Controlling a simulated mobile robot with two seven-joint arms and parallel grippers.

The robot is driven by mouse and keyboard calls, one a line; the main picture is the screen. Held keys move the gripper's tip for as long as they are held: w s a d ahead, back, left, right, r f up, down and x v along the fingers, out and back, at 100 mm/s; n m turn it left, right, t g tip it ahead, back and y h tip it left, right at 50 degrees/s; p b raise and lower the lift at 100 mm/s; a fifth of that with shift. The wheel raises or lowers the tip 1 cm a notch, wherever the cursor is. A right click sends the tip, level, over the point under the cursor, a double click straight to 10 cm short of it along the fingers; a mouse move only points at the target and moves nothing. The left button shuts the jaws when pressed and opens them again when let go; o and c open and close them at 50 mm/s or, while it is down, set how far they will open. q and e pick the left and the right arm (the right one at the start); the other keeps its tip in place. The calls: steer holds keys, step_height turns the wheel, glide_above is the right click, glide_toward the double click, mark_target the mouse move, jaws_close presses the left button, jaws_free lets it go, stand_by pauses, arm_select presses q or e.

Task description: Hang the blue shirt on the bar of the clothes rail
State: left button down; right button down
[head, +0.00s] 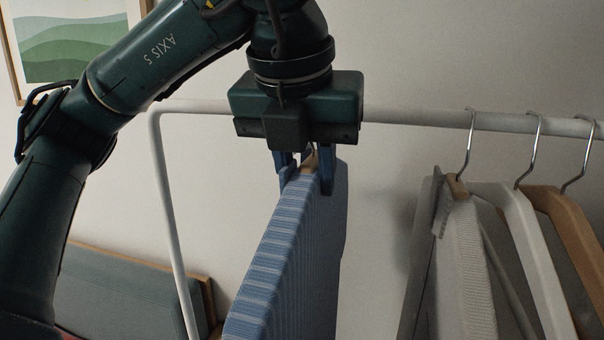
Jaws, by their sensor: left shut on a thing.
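The blue striped shirt (285,255) hangs upright below my left gripper (307,172). The gripper points down and is shut at the top of the shirt, where a bit of wooden hanger shows between the fingers. The hanger's hook is hidden by the gripper. The white bar (420,117) of the clothes rail runs across the view, and the gripper body covers part of it. I cannot tell how far the shirt is from the bar in depth. My right gripper is not in view.
The rail's white upright (172,220) stands at left. A cushioned seat (125,290) and a framed picture (70,40) are at left.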

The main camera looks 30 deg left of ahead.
arm_select(q)
steer(key=shift+w+a, duration=0.25)
steer(key=shift+w, duration=0.7)
steer(key=shift+w+a, duration=0.2)
steer(key=shift+w, duration=0.75)
steer(key=shift+w+a, duration=0.25)
steer(key=shift+w, duration=0.7)
step_height(320, 180, down, 3)
steer(key=shift+r+b, duration=0.1)
steer(key=shift+b, duration=1.1)
steer(key=c, duration=1)
jaws_free()
steer(key=p+v, duration=0.2)
steer(key=v, duration=1.1)
steer(key=shift+r, duration=0.1)
steer(key=shift+s, duration=0.1)
